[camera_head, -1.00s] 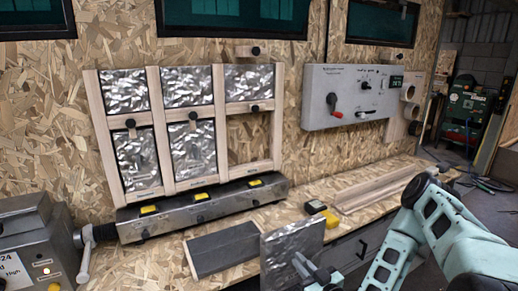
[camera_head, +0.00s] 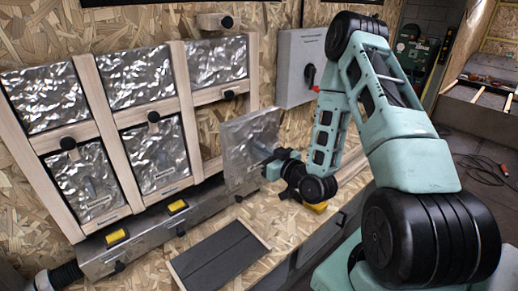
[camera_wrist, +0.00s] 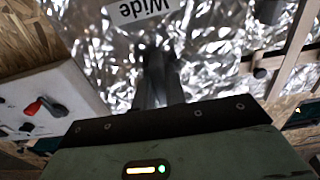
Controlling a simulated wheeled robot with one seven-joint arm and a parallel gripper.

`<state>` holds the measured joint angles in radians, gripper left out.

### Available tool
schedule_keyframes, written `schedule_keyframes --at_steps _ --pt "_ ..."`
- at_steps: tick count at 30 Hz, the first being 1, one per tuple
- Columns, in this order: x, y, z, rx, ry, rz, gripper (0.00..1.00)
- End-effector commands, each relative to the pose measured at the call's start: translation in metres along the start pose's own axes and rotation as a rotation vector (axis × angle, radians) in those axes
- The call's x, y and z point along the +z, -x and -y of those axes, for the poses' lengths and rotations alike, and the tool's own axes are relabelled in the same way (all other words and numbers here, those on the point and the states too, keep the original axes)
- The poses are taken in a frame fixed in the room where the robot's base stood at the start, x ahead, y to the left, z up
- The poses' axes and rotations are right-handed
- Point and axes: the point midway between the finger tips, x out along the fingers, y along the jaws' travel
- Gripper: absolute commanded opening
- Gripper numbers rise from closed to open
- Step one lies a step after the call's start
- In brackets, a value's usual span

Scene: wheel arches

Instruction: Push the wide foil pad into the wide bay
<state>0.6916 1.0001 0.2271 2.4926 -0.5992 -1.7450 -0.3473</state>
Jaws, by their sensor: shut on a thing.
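The wide foil pad (camera_head: 242,152) is a crinkled silver panel standing roughly upright. My gripper (camera_head: 268,160) is shut on the pad's near face. In the wrist view, my gripper's fingers (camera_wrist: 160,80) meet the foil (camera_wrist: 205,60), and an upside-down label (camera_wrist: 140,8) reads "Wide". The empty bay (camera_head: 208,130) is at the lower right of the wooden frame, with bare chipboard showing. The pad is in front and to the right of this bay and hides part of it. I cannot tell the gap between pad and frame.
Foil pads (camera_head: 130,75) fill the other bays, with black knobs (camera_head: 67,143) on the wooden rails. A metal ledge (camera_head: 150,228) with yellow labels runs below. A dark panel (camera_head: 220,255) lies on the bench. A grey control box (camera_head: 298,65) is on the wall at right.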

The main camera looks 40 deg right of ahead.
Motion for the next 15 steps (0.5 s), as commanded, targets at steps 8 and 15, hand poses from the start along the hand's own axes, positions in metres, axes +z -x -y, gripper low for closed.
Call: schedule_keyframes --at_steps 8,15 --pt "-0.002 -0.019 0.001 -0.001 0.000 -0.002 0.00" --pt "-0.001 -0.038 0.000 0.000 0.000 -0.002 0.00"
